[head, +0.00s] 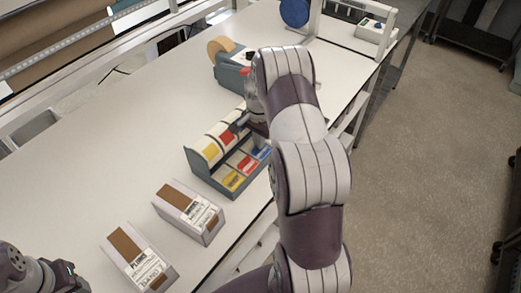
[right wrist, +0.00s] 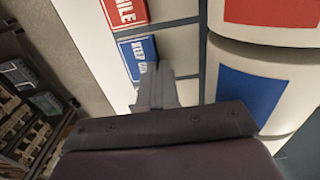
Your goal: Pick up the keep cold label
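The keep cold label is most likely the blue label (right wrist: 138,52) reading "KEEP", partly hidden, in the right wrist view. It lies in a small compartment beside the red label (right wrist: 125,12). In the head view this blue label (head: 262,153) shows at the right end of the lower row of the grey label rack (head: 206,184). My right gripper (right wrist: 158,82) is close to the blue label, its grey finger overlapping the label's corner in the picture. Contact and finger opening cannot be told. In the head view my arm mostly hides this gripper (head: 243,123). Only part of my left arm shows at lower left.
Rolls with yellow, red and blue patches (head: 211,150) stand behind the label row. Two boxes (head: 188,212) (head: 138,258) stand on the white table in front of the rack. A tape dispenser (head: 230,70) is behind it. The table's left part is clear.

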